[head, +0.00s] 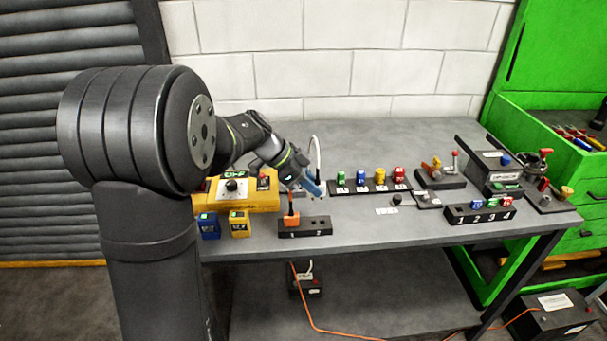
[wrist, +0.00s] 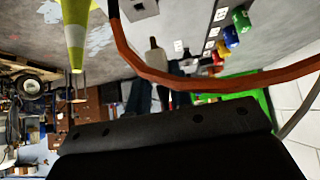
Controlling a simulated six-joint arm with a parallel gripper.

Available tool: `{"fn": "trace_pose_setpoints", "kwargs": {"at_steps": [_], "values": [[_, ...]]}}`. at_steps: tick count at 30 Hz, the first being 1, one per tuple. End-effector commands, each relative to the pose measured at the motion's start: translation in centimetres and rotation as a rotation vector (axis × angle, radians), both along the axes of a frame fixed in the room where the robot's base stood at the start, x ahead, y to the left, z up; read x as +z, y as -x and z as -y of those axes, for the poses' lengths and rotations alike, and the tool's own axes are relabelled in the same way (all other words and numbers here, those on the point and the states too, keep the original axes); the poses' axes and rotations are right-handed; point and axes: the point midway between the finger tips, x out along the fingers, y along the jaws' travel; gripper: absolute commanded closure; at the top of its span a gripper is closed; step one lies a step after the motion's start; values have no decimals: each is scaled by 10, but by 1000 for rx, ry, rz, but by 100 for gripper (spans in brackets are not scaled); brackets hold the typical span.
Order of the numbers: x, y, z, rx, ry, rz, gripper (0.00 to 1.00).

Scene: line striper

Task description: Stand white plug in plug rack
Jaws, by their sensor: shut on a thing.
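My gripper (head: 314,187) is above the bench, just behind and above the right end of the black plug rack (head: 318,226). It is shut on the white plug, whose body is mostly hidden by the fingers. Its white cable (head: 318,150) arches up from the gripper. The rack has two places marked 1 and 2. An orange plug (head: 291,217) stands upright in place 1. Place 2 looks empty. In the wrist view an orange cable (wrist: 150,72) sweeps across, and a dark bar with holes fills the bottom.
Yellow and blue blocks (head: 209,226) and a yellow control box (head: 262,197) are left of the rack. A row of coloured knobs (head: 380,175) is behind to the right. A numbered black rack (head: 478,212) is farther right.

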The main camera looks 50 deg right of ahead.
Motion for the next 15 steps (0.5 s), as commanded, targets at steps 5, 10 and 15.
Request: {"fn": "trace_pose_setpoints", "kwargs": {"at_steps": [5, 10, 15], "values": [[1, 12, -9, -1, -1, -1, 100], [-9, 13, -9, 1, -1, -1, 100], [-25, 13, -9, 1, -3, -2, 100]]}}
